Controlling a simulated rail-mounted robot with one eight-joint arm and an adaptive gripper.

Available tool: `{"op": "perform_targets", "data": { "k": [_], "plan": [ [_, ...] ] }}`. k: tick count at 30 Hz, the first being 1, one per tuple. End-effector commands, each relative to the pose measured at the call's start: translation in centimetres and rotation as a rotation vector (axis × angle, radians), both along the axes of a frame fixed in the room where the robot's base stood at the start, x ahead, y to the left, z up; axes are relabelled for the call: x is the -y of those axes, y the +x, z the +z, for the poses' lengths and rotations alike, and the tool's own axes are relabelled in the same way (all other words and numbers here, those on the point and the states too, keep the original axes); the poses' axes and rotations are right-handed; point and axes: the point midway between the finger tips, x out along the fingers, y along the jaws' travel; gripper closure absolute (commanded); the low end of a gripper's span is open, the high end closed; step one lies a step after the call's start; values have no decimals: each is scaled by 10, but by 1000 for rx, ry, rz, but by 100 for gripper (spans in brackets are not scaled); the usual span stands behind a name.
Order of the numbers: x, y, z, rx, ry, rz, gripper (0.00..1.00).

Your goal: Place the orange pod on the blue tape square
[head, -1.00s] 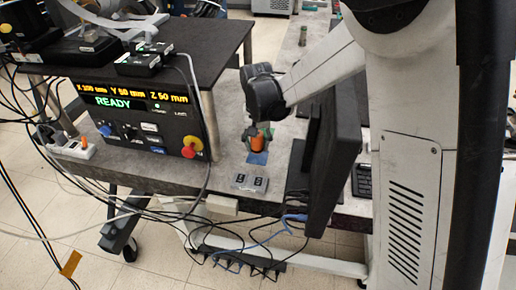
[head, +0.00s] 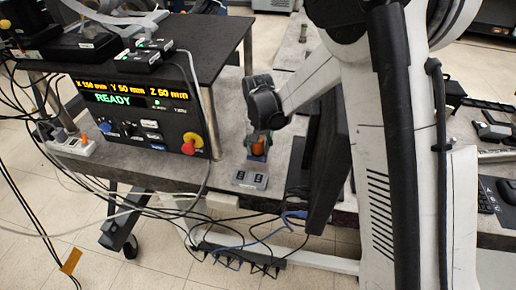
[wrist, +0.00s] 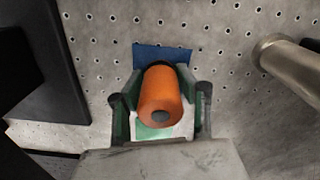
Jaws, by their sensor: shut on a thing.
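My gripper (head: 258,142) points down over the bench and is shut on the orange pod (head: 258,149). In the wrist view the orange cylindrical pod (wrist: 160,93), with a dark round centre on its near end, sits between the two green-lined fingers of my gripper (wrist: 160,100). The blue tape square (wrist: 148,54) shows behind the pod in the wrist view; the pod covers part of it. In the head view the tape is mostly hidden by the gripper and pod. I cannot tell whether the pod touches the surface.
A grey two-switch box (head: 250,179) lies in front of the gripper. The control panel (head: 140,118) stands left, and a dark monitor (head: 327,150) stands close on the right. A metal post (wrist: 288,70) shows at right in the wrist view.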

Motion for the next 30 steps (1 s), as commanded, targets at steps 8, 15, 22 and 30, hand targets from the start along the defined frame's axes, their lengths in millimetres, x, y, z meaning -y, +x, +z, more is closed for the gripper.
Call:
{"op": "perform_targets", "data": {
  "k": [8, 15, 22, 30],
  "plan": [
    [0, 0, -1, 0, 0, 0, 49],
    [0, 0, 2, 0, 0, 0, 49],
    [0, -1, 32, 0, 0, 0, 49],
    [0, 0, 87, 0, 0, 0, 49]
  ]
}}
